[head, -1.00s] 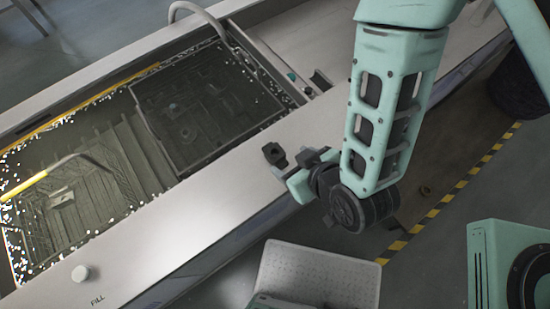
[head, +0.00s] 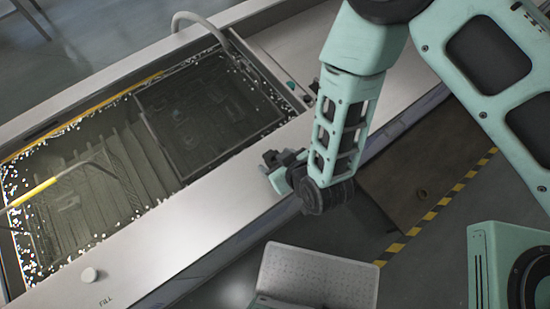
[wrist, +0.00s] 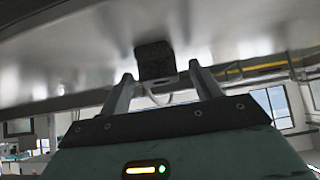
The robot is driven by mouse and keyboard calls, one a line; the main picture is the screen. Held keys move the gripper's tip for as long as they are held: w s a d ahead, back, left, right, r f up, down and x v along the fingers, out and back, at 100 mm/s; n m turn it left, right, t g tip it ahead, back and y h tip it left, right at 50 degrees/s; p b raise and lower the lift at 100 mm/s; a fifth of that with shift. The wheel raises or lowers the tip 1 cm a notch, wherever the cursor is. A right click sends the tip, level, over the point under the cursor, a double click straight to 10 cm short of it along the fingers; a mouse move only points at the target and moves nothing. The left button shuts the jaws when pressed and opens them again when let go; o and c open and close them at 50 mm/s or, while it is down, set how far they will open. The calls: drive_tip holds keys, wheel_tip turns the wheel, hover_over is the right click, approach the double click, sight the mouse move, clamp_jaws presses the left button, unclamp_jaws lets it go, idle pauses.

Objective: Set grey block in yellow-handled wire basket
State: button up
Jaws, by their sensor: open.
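A small dark grey block (head: 270,157) is at the near rim of the tank, just beyond my gripper (head: 276,170). In the wrist view the block (wrist: 155,61) appears against the pale rim, between and a little past my two open fingers (wrist: 163,80). Whether the fingers touch it cannot be told. The wire basket (head: 98,215) sits in the liquid at the left end of the tank. Its yellow handle (head: 35,192) lies at the left. A small pale patch (head: 67,201) shows inside the basket; what it is stays unclear.
A dark rectangular rack (head: 160,146) fills the tank's right part. A curved pipe (head: 205,17) rises at the back edge. A pale perforated panel (head: 320,275) and teal equipment (head: 490,265) are in front.

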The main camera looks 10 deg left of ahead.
sight(277, 163)
drive_tip(key=c, duration=1.2)
drive_tip(key=shift+r, duration=0.1)
drive_tip(key=shift+r+b, duration=1.35)
drive_tip(key=shift+r, duration=3.55)
drive_tip(key=w+d+f+m+t+h+b, duration=0.25)
drive_tip(key=w+d+m, duration=0.25)
drive_tip(key=w+d, duration=1.15)
drive_tip(key=w+d+m+h+b, duration=0.1)
drive_tip(key=d, duration=0.6)
drive_tip(key=w+d+f+m+h, duration=0.1)
drive_tip(key=d+m+h, duration=0.1)
drive_tip(key=d, duration=0.6)
drive_tip(key=w+d+m+h+b, duration=0.1)
drive_tip(key=w+d+m, duration=0.1)
drive_tip(key=d, duration=0.5)
drive_tip(key=shift+d+f+t+b, duration=0.3)
drive_tip(key=shift+t+b, duration=0.05)
drive_tip(key=shift+a, duration=0.1)
